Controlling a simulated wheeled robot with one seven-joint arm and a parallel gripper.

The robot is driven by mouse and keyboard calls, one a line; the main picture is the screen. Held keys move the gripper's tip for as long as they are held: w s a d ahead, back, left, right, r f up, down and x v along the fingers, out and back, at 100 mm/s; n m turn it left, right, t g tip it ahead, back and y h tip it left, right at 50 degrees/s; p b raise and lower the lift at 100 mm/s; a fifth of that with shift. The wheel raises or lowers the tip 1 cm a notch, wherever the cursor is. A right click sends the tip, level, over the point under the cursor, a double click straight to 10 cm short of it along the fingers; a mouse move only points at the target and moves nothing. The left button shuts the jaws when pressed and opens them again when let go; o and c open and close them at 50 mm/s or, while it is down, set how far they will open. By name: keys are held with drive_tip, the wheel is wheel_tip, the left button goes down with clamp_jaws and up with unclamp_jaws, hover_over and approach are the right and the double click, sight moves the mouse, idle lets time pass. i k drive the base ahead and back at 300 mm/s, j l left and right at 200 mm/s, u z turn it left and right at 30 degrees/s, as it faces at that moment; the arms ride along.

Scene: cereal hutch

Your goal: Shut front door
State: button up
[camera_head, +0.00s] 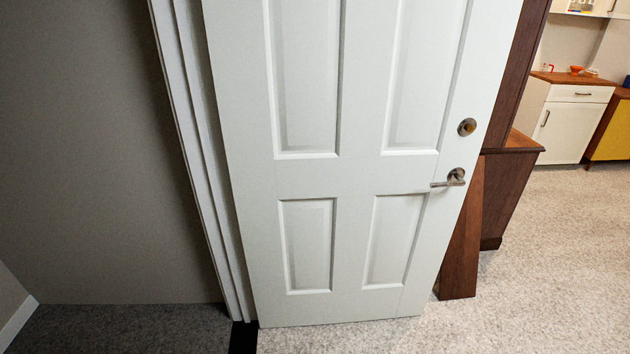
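The front door (355,180) is a white panelled door that fills the middle of the head view. It stands open, swung at an angle from the white door frame (196,130) along its left side. A metal lever handle (452,178) sits near its right edge, with a round brass-centred lock (466,127) above it. My gripper is not in view, so I cannot see whether it is open or shut.
A dark brown wooden cabinet (508,190) stands close behind the door's right edge. A white cabinet (570,125) with a wooden top is farther back at right. Light carpet (540,270) is clear at lower right. A grey wall (90,150) fills the left.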

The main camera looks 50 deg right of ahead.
sight(337, 119)
drive_tip(key=l+z, duration=0.15)
drive_tip(key=z, duration=0.55)
drive_tip(key=l+z, duration=0.25)
drive_tip(key=l, duration=0.2)
drive_tip(key=i+l+z, duration=0.2)
drive_tip(key=l, duration=0.25)
drive_tip(key=l+z, duration=0.25)
drive_tip(key=l, duration=0.15)
drive_tip(key=i+l, duration=0.1)
drive_tip(key=l, duration=0.2)
drive_tip(key=i+l, duration=0.15)
drive_tip(key=l, duration=0.15)
drive_tip(key=i+l, duration=0.1)
drive_tip(key=l, duration=0.15)
